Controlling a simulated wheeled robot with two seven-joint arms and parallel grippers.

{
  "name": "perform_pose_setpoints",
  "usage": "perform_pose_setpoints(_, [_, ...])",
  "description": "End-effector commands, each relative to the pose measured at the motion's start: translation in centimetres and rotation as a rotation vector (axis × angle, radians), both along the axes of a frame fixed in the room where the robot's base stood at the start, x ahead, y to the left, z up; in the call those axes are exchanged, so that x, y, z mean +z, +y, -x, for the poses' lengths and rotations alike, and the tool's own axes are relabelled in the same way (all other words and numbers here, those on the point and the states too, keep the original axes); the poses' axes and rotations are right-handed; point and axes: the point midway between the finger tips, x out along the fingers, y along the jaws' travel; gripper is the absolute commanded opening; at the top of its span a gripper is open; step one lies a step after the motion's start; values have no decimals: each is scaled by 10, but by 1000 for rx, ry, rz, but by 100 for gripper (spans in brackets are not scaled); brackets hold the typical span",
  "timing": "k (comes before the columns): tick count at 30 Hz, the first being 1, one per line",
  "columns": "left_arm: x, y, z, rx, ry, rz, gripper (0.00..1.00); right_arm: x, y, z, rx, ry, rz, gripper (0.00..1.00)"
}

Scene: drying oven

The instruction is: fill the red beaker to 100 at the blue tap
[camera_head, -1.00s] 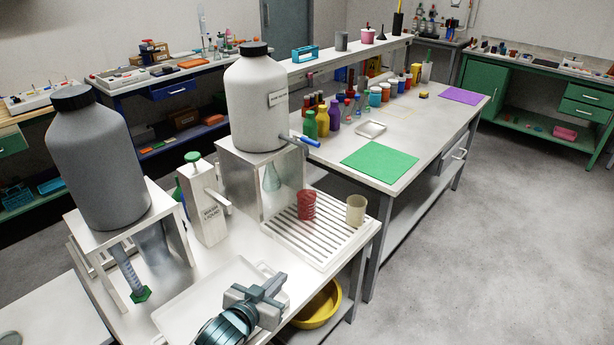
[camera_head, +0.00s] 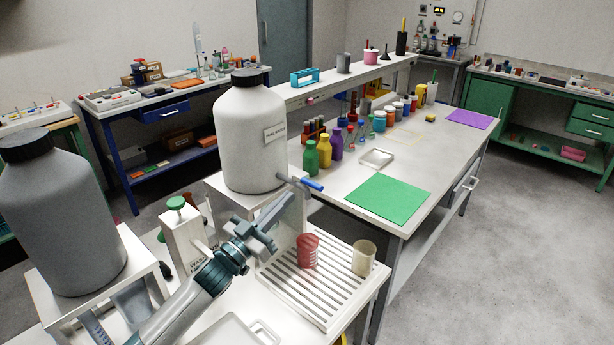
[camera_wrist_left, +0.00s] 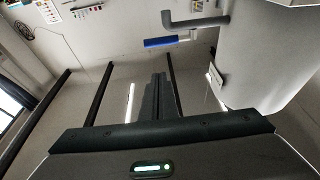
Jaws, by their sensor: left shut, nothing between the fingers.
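The red beaker (camera_head: 307,251) stands upright on the slatted draining rack, below and near the blue tap. The blue tap (camera_head: 312,184) sticks out from the foot of a large white container (camera_head: 250,140) with a black cap. The tap also shows in the left wrist view (camera_wrist_left: 166,41). My left gripper (camera_head: 284,218) is shut and empty, raised in front of the container's stand, left of the red beaker and lower than the tap. In the left wrist view its shut fingers (camera_wrist_left: 158,95) point up toward the tap. My right gripper is not in view.
A cream beaker (camera_head: 363,257) stands right of the red one on the slatted rack (camera_head: 318,302). A dispenser with a green top (camera_head: 181,220) and a grey container (camera_head: 62,215) stand at left. The green mat (camera_head: 388,196) is on the bench behind.

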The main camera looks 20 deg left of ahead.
Motion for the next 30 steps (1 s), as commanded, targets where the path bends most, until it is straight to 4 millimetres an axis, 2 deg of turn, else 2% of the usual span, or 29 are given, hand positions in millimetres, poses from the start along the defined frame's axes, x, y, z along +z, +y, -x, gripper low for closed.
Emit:
perform_pose_setpoints(3, [4, 0, -1, -9, -11, 1, 0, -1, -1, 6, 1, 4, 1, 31])
perform_pose_setpoints(17, [6, -1, -4, -9, -12, 2, 0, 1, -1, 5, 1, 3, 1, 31])
perform_pose_setpoints(23, [13, -5, -18, -8, -13, 4, 0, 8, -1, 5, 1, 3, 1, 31])
perform_pose_setpoints(30, [26, -17, -51, -8, -12, 3, 0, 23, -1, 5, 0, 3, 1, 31])
